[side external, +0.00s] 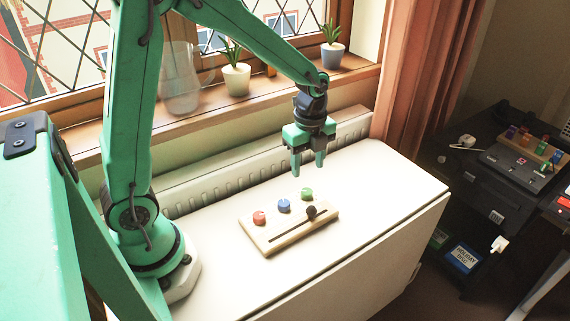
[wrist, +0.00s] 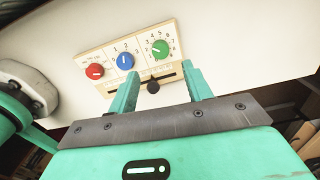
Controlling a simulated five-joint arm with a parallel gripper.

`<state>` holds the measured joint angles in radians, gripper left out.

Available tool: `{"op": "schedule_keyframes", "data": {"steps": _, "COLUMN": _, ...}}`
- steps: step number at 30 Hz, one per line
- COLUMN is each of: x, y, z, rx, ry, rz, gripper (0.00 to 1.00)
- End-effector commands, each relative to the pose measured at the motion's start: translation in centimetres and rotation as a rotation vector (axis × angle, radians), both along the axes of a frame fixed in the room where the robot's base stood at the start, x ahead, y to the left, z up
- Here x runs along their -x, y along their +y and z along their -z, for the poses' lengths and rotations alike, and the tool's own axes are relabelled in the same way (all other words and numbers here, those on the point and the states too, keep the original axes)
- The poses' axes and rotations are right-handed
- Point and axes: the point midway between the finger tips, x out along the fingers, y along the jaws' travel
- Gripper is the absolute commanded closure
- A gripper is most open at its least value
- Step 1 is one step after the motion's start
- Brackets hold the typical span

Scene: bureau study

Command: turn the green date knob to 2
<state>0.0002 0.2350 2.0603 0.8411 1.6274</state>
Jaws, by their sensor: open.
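The green date knob (side external: 307,194) sits at the right end of a row of three knobs on a small wooden board (side external: 262,241) on the white table. In the wrist view the green knob (wrist: 160,48) has a ring of printed digits around it; its exact setting is too small to read surely. My gripper (side external: 308,174) is open and empty, pointing down above the table, behind and above the green knob, apart from it. In the wrist view its two fingers (wrist: 160,88) stand apart in front of the board.
A blue knob (side external: 284,206) and a red knob (side external: 259,218) stand left of the green one. A black slider knob (side external: 311,211) stands close in front, in a slot. A radiator (side external: 240,163) runs behind the table. The table's right end is clear.

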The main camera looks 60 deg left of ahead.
Motion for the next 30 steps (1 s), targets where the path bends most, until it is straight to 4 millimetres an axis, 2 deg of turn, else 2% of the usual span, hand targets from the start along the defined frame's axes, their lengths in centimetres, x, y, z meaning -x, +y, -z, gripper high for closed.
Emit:
{"op": "schedule_keyframes", "data": {"steps": 14, "x": -0.1, "y": 0.0, "z": 1.3, "rx": 0.0, "ry": 0.008, "rz": 0.022, "gripper": 0.5}}
{"op": "schedule_keyframes", "data": {"steps": 30, "x": -0.1, "y": 0.0, "z": 7.1, "rx": -0.001, "ry": 0.007, "rz": 0.021, "gripper": 0.5}}
